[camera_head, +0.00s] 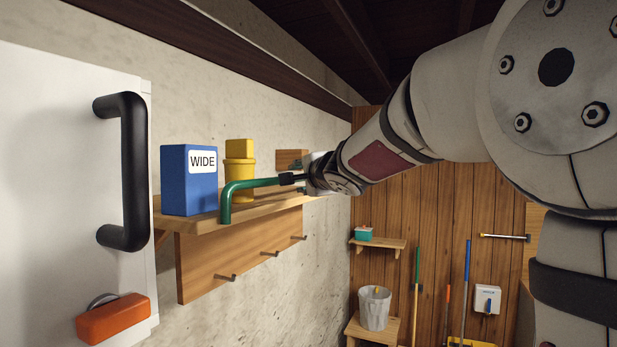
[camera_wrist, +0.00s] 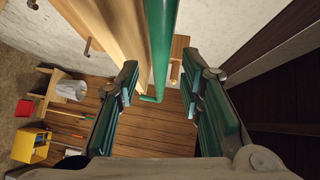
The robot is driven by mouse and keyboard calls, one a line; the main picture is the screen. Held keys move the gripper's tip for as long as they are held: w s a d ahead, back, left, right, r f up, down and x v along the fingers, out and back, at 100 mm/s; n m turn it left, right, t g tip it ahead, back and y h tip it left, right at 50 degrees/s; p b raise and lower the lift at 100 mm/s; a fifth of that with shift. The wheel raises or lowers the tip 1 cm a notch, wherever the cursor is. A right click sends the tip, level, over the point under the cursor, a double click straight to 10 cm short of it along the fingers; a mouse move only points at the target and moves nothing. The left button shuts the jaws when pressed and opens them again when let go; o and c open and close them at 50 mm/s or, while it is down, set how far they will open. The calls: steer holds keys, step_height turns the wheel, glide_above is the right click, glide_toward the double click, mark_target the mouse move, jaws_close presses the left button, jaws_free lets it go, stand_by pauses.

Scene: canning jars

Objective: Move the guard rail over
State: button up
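The guard rail is a green bent bar (camera_head: 248,184) along the front of the wooden wall shelf (camera_head: 239,211), with its near end bent down at the shelf edge. My gripper (camera_head: 291,179) is at the rail's far part, in front of the shelf. In the wrist view the rail (camera_wrist: 160,40) runs between the two green-padded fingers of my gripper (camera_wrist: 160,80), with a visible gap on both sides. My gripper looks open around the rail, not closed on it. The rail's bent end (camera_wrist: 152,98) shows beyond the fingers. The far mounting is partly hidden in the head view.
A blue box marked WIDE (camera_head: 188,185) and a yellow jar (camera_head: 239,170) stand on the shelf behind the rail. A small wooden block (camera_head: 291,159) is farther along. Pegs (camera_head: 270,254) stick out below. A white door with a black handle (camera_head: 128,170) stands at left.

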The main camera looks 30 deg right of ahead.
steer(key=s+a, duration=0.1)
steer(key=s, duration=0.7)
steer(key=shift+r, duration=0.45)
steer(key=s+a+f+n+g+b, duration=0.2)
steer(key=s+f+n, duration=0.4)
steer(key=f, duration=0.4)
steer(key=s+a+f+n+g+y+b, duration=0.1)
steer(key=s+a+f+n+g+b, duration=0.2)
steer(key=f, duration=0.8)
steer(key=s+a+f+n+g+y+b, duration=0.1)
steer(key=s+a+f+n+g+b, duration=0.1)
steer(key=s+a+f+n+g, duration=0.4)
steer(key=s+a+f+n, duration=0.2)
steer(key=s+f+n, duration=0.1)
steer(key=s+f, duration=0.2)
steer(key=shift+s+a+f, duration=0.15)
steer(key=shift+s+f, duration=0.1)
steer(key=shift+s, duration=0.1)
